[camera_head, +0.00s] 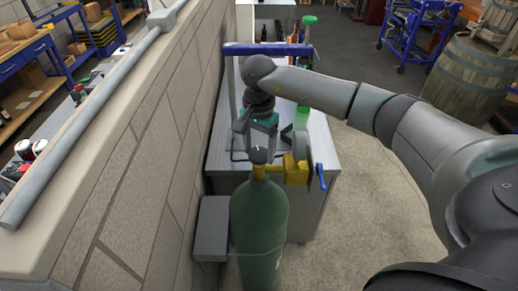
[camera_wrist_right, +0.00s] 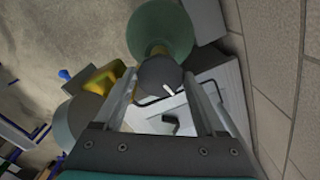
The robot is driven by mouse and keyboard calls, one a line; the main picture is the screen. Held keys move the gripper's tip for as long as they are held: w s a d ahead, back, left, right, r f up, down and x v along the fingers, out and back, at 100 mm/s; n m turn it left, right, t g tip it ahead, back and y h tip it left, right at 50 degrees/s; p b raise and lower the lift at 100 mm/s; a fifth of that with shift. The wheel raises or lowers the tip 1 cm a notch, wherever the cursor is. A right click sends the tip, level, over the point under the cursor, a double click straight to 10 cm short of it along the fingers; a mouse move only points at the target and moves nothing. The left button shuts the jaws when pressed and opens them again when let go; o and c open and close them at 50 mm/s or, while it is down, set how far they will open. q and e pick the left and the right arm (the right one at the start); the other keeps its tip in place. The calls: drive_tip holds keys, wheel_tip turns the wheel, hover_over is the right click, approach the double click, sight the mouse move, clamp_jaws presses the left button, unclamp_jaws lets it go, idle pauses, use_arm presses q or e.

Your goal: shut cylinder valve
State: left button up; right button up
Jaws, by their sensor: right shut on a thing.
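The green gas cylinder (camera_head: 259,225) stands upright beside the block wall, and its rounded shoulder shows in the wrist view (camera_wrist_right: 160,28). Its dark round valve knob (camera_head: 260,156) is on top; in the wrist view the knob (camera_wrist_right: 158,76) sits between the two finger ends. My right gripper (camera_head: 261,143) reaches down from above and is shut on the knob. It also shows in the wrist view (camera_wrist_right: 161,88). A yellow fitting (camera_head: 296,170) with a blue handle (camera_head: 320,176) juts out right of the knob. My left gripper is not in view.
The block wall (camera_head: 150,130) runs close along the left. A pale bench (camera_head: 316,150) stands behind the cylinder, with a green bottle (camera_head: 301,117) on it. A grey box (camera_head: 211,228) is left of the cylinder. Open floor (camera_head: 375,190) lies right; a barrel (camera_head: 475,82) stands farther back.

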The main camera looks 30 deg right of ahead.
sight(259, 153)
drive_tip(key=m+b, duration=0.1)
drive_tip(key=m, duration=0.3)
drive_tip(key=m+b, duration=0.1)
drive_tip(key=m, duration=0.4)
drive_tip(key=shift+w+r+m, duration=0.1)
drive_tip(key=shift+m, duration=0.3)
drive_tip(key=m, duration=1)
drive_tip(key=shift+m, duration=0.4)
drive_tip(key=o, duration=1.1)
drive_tip(key=shift+c, duration=0.2)
wheel_tip(259, 153, up, 15)
drive_tip(key=b, duration=0.1)
drive_tip(key=shift+r, duration=0.15)
